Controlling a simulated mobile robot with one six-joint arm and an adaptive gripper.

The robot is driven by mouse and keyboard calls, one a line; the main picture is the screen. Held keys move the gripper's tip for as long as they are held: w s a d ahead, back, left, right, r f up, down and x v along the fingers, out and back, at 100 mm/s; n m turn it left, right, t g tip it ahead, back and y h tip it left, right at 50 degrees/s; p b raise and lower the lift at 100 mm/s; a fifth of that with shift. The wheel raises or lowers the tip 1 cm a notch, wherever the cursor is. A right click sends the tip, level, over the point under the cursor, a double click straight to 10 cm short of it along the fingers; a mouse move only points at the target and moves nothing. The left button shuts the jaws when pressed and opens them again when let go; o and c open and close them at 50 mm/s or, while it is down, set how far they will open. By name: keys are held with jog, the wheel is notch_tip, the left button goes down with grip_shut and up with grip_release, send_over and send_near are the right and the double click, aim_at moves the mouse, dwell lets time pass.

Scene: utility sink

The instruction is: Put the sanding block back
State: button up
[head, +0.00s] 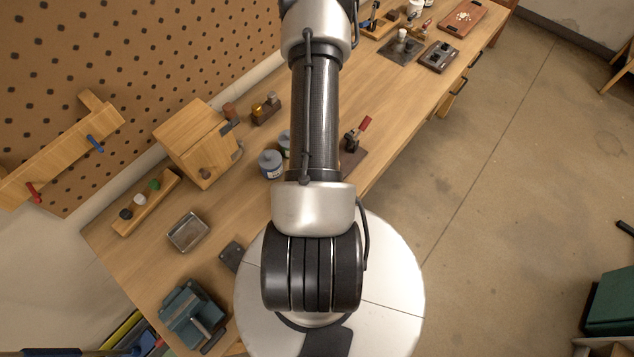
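I cannot pick out the sanding block for certain in the head view. A small brown block with a yellow part on it (265,108) stands on the bench behind the wooden box, but it is too small to identify. My arm runs up the middle of the view and leaves it at the top edge. My gripper is out of view, so what it holds cannot be seen. The arm hides part of the wooden workbench (385,90).
A wooden box (197,142), a metal tray (188,232), blue-grey jars (271,164), a red-handled clamp (357,132) and a teal vise (192,312) stand on the bench. A pegboard (150,50) rises behind. The floor (500,190) at right is mostly clear.

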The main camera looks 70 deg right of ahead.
jog(key=o, duration=0.7)
jog(key=shift+s+a+f, duration=0.1)
jog(key=shift+a+f, duration=0.05)
jog(key=shift+f, duration=0.1)
jog(key=o, duration=0.3)
jog(key=shift+o, duration=0.2)
jog(key=shift+r, duration=0.15)
notch_tip(320, 180, up, 13)
jog(key=p, duration=0.3)
